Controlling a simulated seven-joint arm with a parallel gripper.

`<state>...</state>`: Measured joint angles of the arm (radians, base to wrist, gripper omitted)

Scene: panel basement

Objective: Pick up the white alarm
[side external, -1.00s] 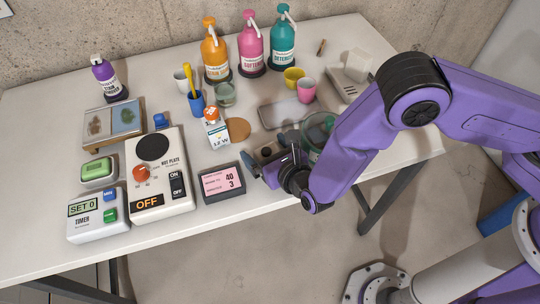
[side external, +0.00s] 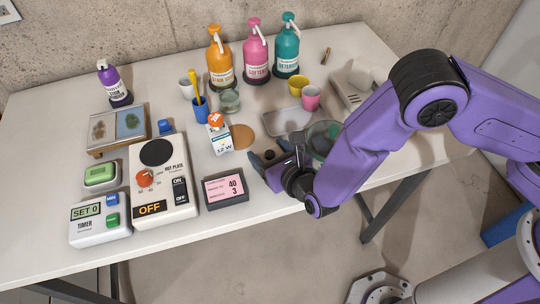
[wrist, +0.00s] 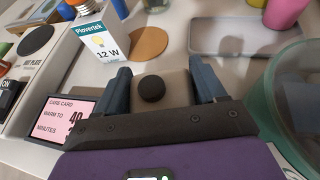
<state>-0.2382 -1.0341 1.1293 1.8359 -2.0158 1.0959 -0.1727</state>
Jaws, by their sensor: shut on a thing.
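My gripper (wrist: 158,82) is shut on a pale, whitish box (wrist: 174,86) with a round black button on top, which fits the white alarm. In the wrist view the box sits between the two blue-grey fingers. In the side external view my gripper (side external: 268,168) is over the front part of the table, right of the pink-screened card display (side external: 226,188). There the fingers hide most of the box, and the black button (side external: 269,154) shows above them. Whether the box touches the table is hard to tell.
A light-bulb box (side external: 219,138) and a tan round coaster (side external: 242,136) stand behind my gripper. A green-tinted glass bowl (wrist: 292,105) is close on the right. A grey tray (side external: 287,121) lies behind. The hot plate (side external: 163,180) and timer (side external: 100,220) are left.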

